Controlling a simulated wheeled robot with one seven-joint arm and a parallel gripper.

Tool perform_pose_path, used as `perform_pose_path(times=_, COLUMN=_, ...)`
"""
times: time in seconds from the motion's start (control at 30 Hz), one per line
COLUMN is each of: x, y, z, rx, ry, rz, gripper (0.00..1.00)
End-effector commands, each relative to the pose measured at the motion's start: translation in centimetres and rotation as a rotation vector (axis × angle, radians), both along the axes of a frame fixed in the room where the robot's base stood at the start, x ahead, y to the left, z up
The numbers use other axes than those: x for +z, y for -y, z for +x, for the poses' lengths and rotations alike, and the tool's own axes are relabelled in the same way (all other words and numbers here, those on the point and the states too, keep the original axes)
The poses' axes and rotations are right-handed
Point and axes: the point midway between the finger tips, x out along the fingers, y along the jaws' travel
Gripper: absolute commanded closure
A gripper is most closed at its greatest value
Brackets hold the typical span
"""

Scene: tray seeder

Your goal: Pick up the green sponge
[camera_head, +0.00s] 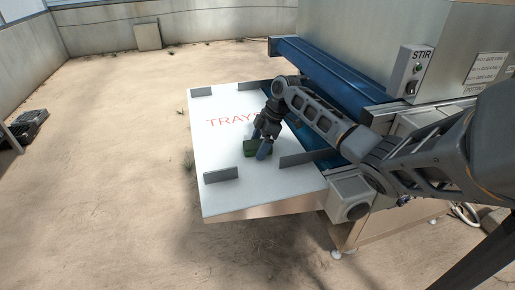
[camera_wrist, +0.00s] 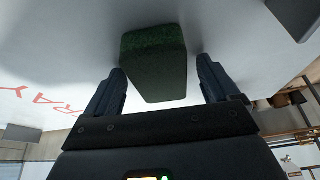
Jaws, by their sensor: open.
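The green sponge (camera_head: 250,148) is a dark green block on the white tray table (camera_head: 222,190), near its front middle. My gripper (camera_head: 258,149) is right at the sponge, with its fingers pointing down. In the wrist view the sponge (camera_wrist: 155,62) lies ahead and between the two open fingers (camera_wrist: 163,88), with a gap on the right side and the left finger very near it. I cannot tell whether the left finger touches it. In the head view the fingers hide part of the sponge.
Low grey guides stand on the table: one front left (camera_head: 221,175), one front right (camera_head: 296,158) near my gripper, others at the back. A blue conveyor frame (camera_head: 330,75) and a machine with a STIR switch box (camera_head: 411,73) stand right. Black crates (camera_head: 30,125) lie far left.

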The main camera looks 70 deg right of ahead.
Motion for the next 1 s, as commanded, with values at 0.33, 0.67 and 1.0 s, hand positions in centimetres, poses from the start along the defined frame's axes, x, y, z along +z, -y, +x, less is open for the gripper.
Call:
perform_pose_path(times=0.33, x=0.0, y=-0.01, z=-0.01, rx=0.0, ry=0.0, rz=0.0, gripper=0.27)
perform_pose_path(times=0.67, x=0.0, y=-0.01, z=-0.01, rx=0.0, ry=0.0, rz=0.0, gripper=0.59)
perform_pose_path(times=1.0, x=0.16, y=0.04, z=-0.02, rx=0.0, ry=0.0, rz=-0.001, gripper=0.68)
